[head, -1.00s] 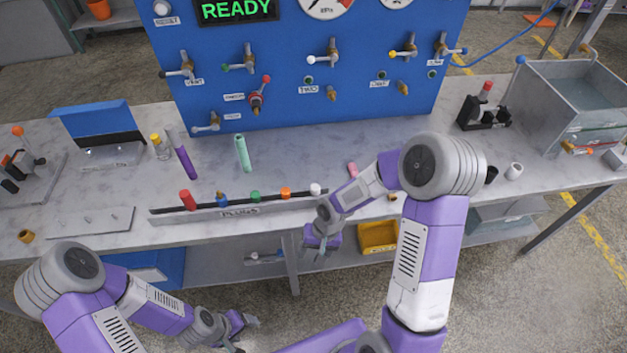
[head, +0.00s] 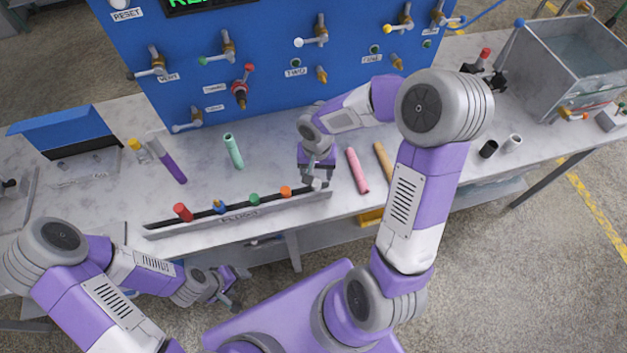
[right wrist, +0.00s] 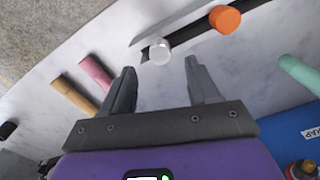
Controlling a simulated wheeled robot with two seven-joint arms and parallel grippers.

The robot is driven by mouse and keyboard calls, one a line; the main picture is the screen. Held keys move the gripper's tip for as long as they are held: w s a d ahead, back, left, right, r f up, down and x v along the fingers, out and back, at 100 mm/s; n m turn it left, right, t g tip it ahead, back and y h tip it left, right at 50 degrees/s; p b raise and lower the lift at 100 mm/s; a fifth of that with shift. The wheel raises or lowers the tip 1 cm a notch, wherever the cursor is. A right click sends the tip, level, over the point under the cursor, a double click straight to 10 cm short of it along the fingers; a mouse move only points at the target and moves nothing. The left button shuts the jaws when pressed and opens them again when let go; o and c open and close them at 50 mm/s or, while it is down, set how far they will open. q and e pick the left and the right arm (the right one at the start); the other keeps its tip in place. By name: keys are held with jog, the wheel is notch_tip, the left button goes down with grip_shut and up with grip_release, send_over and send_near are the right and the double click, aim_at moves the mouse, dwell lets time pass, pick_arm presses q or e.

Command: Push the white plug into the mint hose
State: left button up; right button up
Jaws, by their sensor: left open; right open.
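The white plug (right wrist: 160,53) shows in the right wrist view at the end of the rack, beside the orange plug (right wrist: 224,19). It lies just beyond and between my right fingertips, apart from them. My left gripper (head: 235,290) is open and empty, low before the bench.
The plug rack (head: 240,215) also carries red (head: 182,212), blue (head: 219,206) and green (head: 254,199) plugs. A pink hose (head: 357,170) and a tan hose (head: 384,163) lie right of my right gripper. A purple hose (head: 172,166) lies left. The blue panel (head: 270,90) stands behind.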

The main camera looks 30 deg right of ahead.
aim_at(316, 182)
notch_tip(316, 182, down, 5)
jog(key=shift+s+a+f+b, duration=0.1)
jog(key=shift+s+b, duration=0.05)
jog(key=shift+b, duration=0.25)
grip_shut()
